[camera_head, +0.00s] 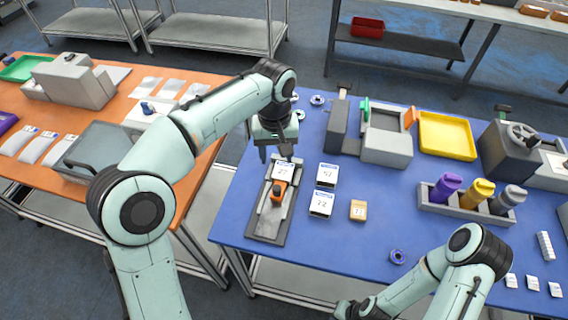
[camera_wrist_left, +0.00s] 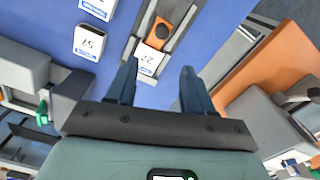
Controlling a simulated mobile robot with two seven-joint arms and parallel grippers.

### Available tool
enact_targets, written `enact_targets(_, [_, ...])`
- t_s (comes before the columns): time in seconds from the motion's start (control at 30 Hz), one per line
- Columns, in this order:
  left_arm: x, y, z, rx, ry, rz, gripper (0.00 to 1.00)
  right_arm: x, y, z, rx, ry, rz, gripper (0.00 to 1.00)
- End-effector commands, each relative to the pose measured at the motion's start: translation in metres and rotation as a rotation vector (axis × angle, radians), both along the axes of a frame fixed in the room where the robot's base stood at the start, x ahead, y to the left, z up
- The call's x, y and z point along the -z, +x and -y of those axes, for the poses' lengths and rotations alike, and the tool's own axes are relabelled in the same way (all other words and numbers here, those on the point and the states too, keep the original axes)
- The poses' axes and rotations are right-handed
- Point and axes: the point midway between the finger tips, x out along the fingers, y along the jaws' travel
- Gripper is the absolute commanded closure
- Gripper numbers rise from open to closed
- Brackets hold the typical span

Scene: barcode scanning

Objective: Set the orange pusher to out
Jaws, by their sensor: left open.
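The orange pusher (camera_head: 278,191) sits on a grey slide fixture (camera_head: 266,226) at the left of the blue table. A white box marked 27 (camera_head: 283,170) lies on the fixture just beyond the pusher. My left gripper (camera_head: 277,155) is open and empty above the fixture's far end. In the left wrist view the box (camera_wrist_left: 148,57) shows near and between the fingertips (camera_wrist_left: 159,68), with the pusher (camera_wrist_left: 159,34) beyond it. My right gripper (camera_head: 350,309) is at the bottom edge, mostly cut off; its jaws cannot be made out.
Two white numbered boxes (camera_head: 327,174) (camera_head: 320,204) and a tan block (camera_head: 358,210) stand right of the fixture. A grey machine (camera_head: 387,143), a yellow tray (camera_head: 447,136) and a bottle rack (camera_head: 462,208) are further right. An orange table (camera_head: 180,200) is at left.

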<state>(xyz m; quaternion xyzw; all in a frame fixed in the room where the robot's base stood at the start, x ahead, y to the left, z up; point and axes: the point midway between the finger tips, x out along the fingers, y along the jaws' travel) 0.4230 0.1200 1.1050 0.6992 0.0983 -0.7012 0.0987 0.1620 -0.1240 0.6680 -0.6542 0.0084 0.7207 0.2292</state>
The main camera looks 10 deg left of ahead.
Motion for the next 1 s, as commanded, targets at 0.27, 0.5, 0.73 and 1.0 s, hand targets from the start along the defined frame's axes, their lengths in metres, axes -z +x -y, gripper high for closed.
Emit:
enact_targets(0.27, [0.037,-0.003,-0.001,-0.001,0.003,-0.009,0.48,0.012,-0.013,0.0,0.0,0.0,-0.016,1.0])
enact_targets(0.5, [0.089,-0.003,-0.001,0.0,0.002,-0.009,0.48,0.023,-0.022,0.0,0.001,0.0,-0.026,1.0])
enact_targets(0.73, [0.122,-0.002,0.0,-0.001,0.001,-0.004,0.48,0.027,-0.025,0.0,0.001,0.0,-0.029,1.0])
enact_targets(1.0, [0.134,-0.001,0.0,0.0,-0.001,-0.002,0.48,0.028,-0.025,0.0,0.001,0.0,-0.029,1.0])
